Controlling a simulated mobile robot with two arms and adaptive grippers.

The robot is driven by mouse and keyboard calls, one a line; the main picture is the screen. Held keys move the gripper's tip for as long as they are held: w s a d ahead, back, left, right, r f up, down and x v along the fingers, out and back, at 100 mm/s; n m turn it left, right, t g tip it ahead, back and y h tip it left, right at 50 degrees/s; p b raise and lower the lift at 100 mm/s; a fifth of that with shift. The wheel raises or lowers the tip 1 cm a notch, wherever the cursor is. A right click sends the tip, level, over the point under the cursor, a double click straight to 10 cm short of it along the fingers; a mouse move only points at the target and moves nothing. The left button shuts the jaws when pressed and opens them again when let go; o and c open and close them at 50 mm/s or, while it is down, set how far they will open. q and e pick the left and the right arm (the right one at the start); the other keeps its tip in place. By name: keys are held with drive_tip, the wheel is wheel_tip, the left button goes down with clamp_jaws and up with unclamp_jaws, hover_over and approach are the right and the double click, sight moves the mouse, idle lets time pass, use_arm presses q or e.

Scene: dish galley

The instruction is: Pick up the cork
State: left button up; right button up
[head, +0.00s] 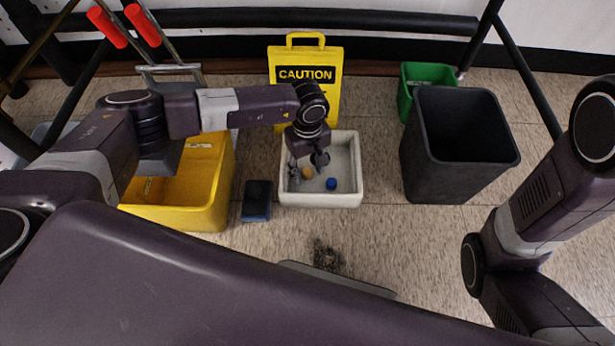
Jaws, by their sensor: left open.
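The cork (308,173) appears as a small tan-orange thing on the floor of a white bin (320,199). My left gripper (307,166) points down into this bin and is open. Its fingers are at either side of the cork in the picture. I cannot tell whether they touch it or how far above it they are. My right arm is at the right edge, and its gripper is out of the picture.
A small blue thing (331,184) lies in the bin, right of the cork. A yellow bucket (205,217) and a dark blue block (257,202) stand left, a caution sign (305,73) behind. A dark grey bin (435,178) and a green bin (428,72) stand right.

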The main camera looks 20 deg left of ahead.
use_arm(q)
drive_tip(key=shift+r, duration=0.1)
drive_tip(key=c, duration=0.8)
